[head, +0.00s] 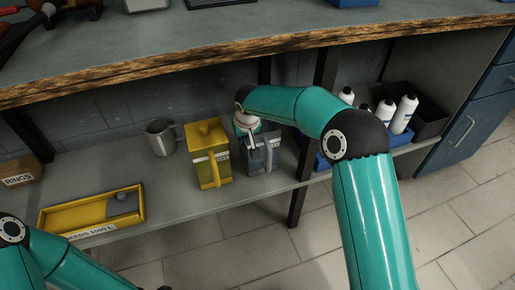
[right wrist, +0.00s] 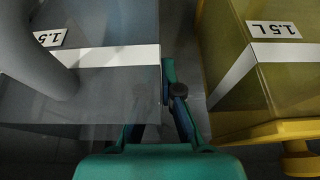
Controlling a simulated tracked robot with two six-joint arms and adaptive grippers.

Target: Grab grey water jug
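The grey water jug (head: 271,155) stands upright on the low shelf, to the right of the yellow jug (head: 207,150). My right gripper (head: 250,141) is at the grey jug, and my arm partly covers it from above. In the right wrist view the translucent grey jug (right wrist: 105,85) fills the left and the yellow jug (right wrist: 265,85) the right. My right gripper (right wrist: 157,93) has its fingers apart. One finger is in the gap between the jugs; the other shows dimly through the grey jug's side. Contact cannot be told. Only my left arm's links show at bottom left.
A grey metal mug (head: 162,137) stands left of the yellow jug. A yellow tray (head: 58,218) lies farther left on the shelf (head: 170,205). White bottles (head: 404,114) stand at right. The worktop's wooden edge (head: 180,77) overhangs the shelf, and a dark post (head: 297,208) stands right of the grey jug.

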